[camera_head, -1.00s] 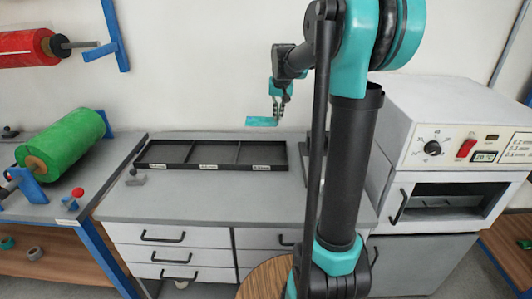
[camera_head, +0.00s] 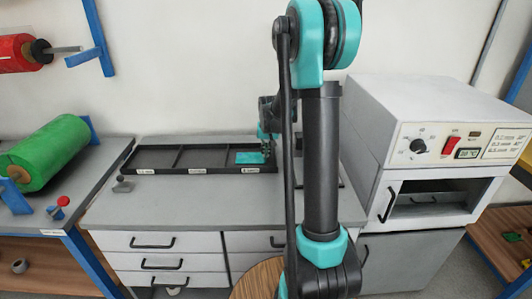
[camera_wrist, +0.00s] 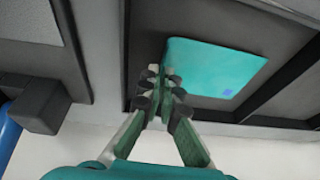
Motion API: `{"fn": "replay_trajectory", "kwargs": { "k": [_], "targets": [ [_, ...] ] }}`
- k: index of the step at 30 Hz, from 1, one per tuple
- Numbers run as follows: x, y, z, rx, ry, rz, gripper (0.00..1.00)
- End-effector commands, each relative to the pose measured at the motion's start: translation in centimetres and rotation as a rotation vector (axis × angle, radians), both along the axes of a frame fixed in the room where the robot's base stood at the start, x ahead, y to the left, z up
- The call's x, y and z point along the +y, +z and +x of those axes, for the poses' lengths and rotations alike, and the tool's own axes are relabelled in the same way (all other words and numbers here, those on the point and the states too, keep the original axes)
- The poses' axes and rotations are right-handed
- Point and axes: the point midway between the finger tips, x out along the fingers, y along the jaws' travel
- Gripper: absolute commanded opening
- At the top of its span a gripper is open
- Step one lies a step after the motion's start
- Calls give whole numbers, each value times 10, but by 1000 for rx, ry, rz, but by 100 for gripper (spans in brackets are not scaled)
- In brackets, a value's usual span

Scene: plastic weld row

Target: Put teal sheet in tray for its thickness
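The teal sheet (camera_head: 250,157) is a thin rectangle over the rightmost compartment of the dark tray (camera_head: 207,172); whether it rests on the floor there I cannot tell. In the wrist view the teal sheet (camera_wrist: 215,68) lies within the compartment walls and has a small blue mark near one corner. My gripper (camera_head: 267,150) is at the sheet's right edge, and in the wrist view its fingertips (camera_wrist: 166,82) are close together on that edge. The tray (camera_wrist: 278,88) has three compartments with front labels too small to read; the other two look empty.
A grey knobbed block (camera_head: 123,185) sits at the counter's (camera_head: 190,205) left. A green roll (camera_head: 50,152) and a red roll (camera_head: 20,52) are on the left. A white oven (camera_head: 440,130) stands at right. The counter front is clear.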

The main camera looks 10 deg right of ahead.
Motion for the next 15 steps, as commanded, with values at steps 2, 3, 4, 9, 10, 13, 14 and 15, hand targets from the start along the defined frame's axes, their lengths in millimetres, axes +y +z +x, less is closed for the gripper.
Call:
{"fn": "replay_trajectory", "kwargs": {
  "k": [2,3,4,9,10,13,14,15],
  "targets": [
    [0,-2,0,0,0,0,0],
    [0,-2,0,0,0,0,0],
    [0,-2,0,0,0,0,0],
    [0,-3,0,0,0,0,0],
    [0,-3,0,0,0,0,0],
    [0,-4,0,0,0,0,8],
    [0,-4,0,0,0,0,12],
    [0,-4,0,0,0,0,17]
  ]
}}
